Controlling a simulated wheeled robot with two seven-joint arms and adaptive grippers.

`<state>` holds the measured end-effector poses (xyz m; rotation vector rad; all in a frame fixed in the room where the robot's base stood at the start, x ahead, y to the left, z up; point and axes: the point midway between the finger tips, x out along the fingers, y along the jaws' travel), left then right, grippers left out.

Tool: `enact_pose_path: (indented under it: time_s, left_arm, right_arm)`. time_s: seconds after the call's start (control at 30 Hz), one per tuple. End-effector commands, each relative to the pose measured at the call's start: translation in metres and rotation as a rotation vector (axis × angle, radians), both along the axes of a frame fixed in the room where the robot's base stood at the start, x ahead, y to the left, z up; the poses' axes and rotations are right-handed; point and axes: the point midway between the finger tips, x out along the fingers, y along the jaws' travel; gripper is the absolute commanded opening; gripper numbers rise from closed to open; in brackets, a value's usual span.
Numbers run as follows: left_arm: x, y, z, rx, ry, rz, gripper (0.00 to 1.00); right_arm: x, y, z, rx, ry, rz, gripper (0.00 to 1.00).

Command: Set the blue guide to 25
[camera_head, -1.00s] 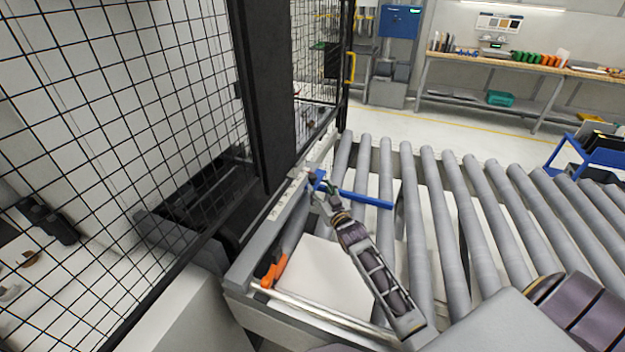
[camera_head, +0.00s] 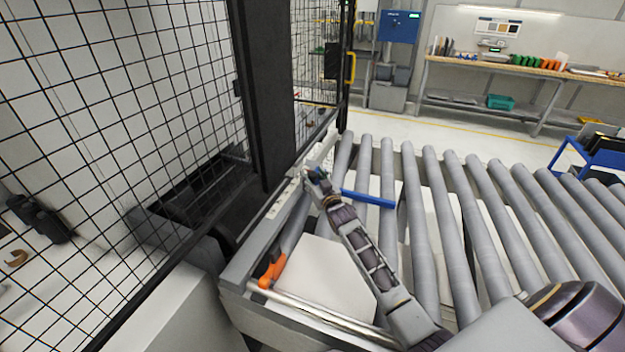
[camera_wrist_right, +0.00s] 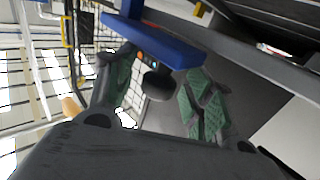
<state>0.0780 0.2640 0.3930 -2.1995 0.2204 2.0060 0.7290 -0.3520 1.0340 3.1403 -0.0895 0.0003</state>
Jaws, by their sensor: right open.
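The blue guide (camera_head: 368,198) is a bar lying across the rollers, its left end at the pale rail with scale marks (camera_head: 280,207). My right gripper (camera_head: 317,179) is at that left end and covers much of its mount. In the right wrist view the blue guide (camera_wrist_right: 165,42) crosses above the fingers, with a dark round knob (camera_wrist_right: 158,85) under it. The right gripper (camera_wrist_right: 163,72) is open, its green-padded fingers on either side of the knob. I cannot tell whether they touch it. The scale numbers are too small to read. My left gripper is not in view.
A black mesh fence (camera_head: 120,110) and a dark post (camera_head: 262,95) stand close on the left. Grey rollers (camera_head: 480,220) extend to the right. A workbench (camera_head: 510,66) stands at the back.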

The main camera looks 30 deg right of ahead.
Motion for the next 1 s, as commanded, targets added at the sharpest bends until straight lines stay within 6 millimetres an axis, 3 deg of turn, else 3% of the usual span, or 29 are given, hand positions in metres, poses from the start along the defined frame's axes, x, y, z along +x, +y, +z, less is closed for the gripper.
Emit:
enact_pose_path:
  time_s: [0.5, 0.9, 1.0]
  left_arm:
    - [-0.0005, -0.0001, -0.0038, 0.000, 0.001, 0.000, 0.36]
    - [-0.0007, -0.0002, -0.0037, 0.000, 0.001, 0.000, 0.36]
    - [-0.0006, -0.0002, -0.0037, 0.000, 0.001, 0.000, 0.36]
  right_arm:
    - [0.0061, -0.0003, 0.0005, 0.000, 0.000, 0.000, 0.53]
    - [0.0060, -0.0003, 0.0003, 0.000, 0.001, 0.000, 0.03]
    - [0.0060, -0.0002, 0.0003, 0.000, 0.001, 0.000, 0.00]
